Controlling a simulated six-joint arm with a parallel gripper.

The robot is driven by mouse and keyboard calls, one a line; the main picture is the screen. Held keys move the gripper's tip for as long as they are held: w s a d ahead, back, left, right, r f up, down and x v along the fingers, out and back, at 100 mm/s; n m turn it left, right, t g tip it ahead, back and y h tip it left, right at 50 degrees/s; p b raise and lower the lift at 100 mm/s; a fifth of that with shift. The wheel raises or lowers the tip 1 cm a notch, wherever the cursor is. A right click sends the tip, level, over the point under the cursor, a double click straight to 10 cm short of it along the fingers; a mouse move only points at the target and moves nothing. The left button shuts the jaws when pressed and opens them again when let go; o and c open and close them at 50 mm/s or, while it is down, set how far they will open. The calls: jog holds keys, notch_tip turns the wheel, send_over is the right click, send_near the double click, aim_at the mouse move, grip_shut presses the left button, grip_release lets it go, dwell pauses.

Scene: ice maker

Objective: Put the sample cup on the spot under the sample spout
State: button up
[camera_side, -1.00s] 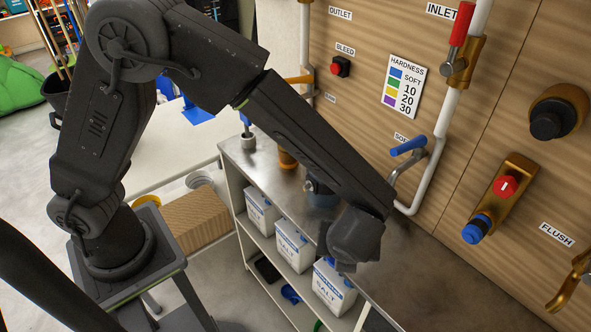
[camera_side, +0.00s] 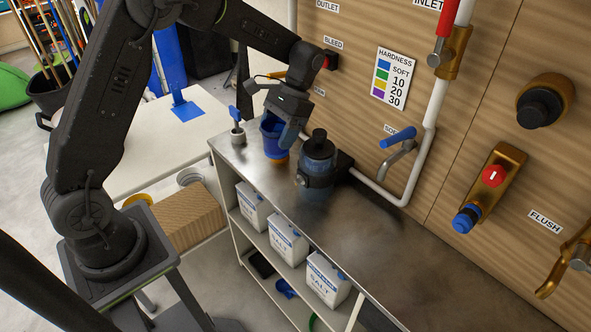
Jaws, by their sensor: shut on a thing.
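A blue cup (camera_side: 271,141), which looks like the sample cup, is near the far left end of the metal counter, with an orange-brown part (camera_side: 279,159) at its bottom. My gripper (camera_side: 284,128) is shut on the cup's upper right side and hides part of its rim. I cannot tell whether the orange-brown part belongs to the cup or lies under it. The sample spout (camera_side: 403,152), a grey bent tap with a blue lever, sticks out of the wooden panel to the right. Its label is partly hidden. The counter under it looks bare, with no clear spot mark visible.
A dark canister (camera_side: 317,160) stands on the counter between the cup and the spout. A white pipe (camera_side: 385,196) runs along the panel behind it. A small blue-handled item (camera_side: 237,130) stands left of the cup. The right part of the counter (camera_side: 375,245) is clear.

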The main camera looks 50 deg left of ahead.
jog(key=shift+w+r, duration=0.2)
jog(key=shift+r, duration=0.15)
jog(key=r, duration=0.4)
jog(key=shift+s+d+r, duration=0.1)
jog(key=shift+d+r, duration=0.25)
jog(key=shift+r, duration=0.05)
jog(key=s+d+m+t+y, duration=0.2)
jog(key=s+d+m+t, duration=0.4)
jog(key=d+m, duration=0.75)
jog(key=s+d+m+t+y, duration=0.2)
jog(key=s+d+m+t, duration=0.2)
jog(key=s+d+m, duration=0.7)
jog(key=m, duration=0.1)
send_over(381, 245)
jog(key=shift+f, duration=9.25)
jog(key=shift+f, duration=0.15)
